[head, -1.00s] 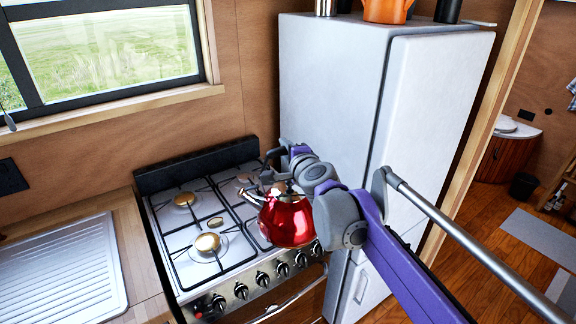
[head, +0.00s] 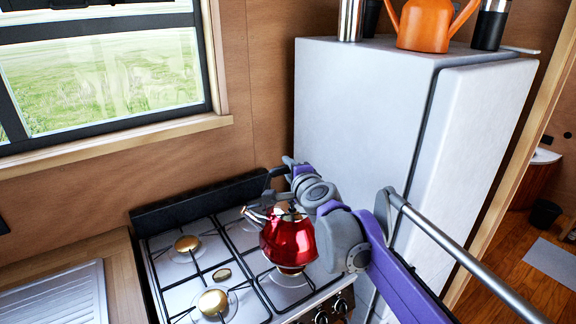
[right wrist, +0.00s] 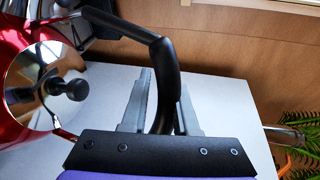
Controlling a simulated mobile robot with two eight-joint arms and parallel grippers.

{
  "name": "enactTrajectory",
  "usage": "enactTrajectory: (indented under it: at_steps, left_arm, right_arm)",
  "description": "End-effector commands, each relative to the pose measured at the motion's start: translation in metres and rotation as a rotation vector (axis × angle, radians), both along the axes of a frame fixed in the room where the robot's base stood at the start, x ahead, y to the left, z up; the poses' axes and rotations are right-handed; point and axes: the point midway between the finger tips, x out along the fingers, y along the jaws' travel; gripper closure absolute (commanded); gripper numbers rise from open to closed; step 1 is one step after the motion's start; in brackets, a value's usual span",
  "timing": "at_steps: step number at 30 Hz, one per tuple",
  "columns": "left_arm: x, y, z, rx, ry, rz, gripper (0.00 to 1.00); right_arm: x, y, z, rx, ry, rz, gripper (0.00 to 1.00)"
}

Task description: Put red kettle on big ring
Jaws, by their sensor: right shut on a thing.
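The red kettle (head: 288,240) is shiny, with a metal lid and a dark handle. In the head view it is over the right side of the stove top, with a brass burner (head: 290,270) showing just under its base. I cannot tell whether it touches the grate. My right gripper (head: 283,178) is shut on the handle. In the right wrist view the handle (right wrist: 163,70) passes between the fingers (right wrist: 163,105), with the kettle's lid (right wrist: 40,85) at left. The front-left burner (head: 213,302) looks like a larger ring and is bare. My left gripper is not in view.
The back-left burner (head: 187,243) is bare. A white fridge (head: 365,120) stands close right of the stove, with an orange watering can (head: 425,25) and flasks on top. A wooden counter with a metal drainer (head: 55,295) lies left.

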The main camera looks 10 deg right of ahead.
Motion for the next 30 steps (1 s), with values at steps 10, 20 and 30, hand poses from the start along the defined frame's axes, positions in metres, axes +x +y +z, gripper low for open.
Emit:
enactTrajectory:
  at_steps: [10,20,30]
  left_arm:
    - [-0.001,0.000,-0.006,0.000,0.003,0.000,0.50]
    - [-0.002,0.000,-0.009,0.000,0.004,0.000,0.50]
    - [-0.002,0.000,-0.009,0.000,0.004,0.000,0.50]
  right_arm:
    - [0.000,0.000,-0.030,0.000,0.000,-0.002,1.00]
    - [0.000,0.000,-0.044,0.000,-0.001,-0.002,1.00]
    - [0.000,0.000,-0.045,0.000,-0.001,-0.001,1.00]
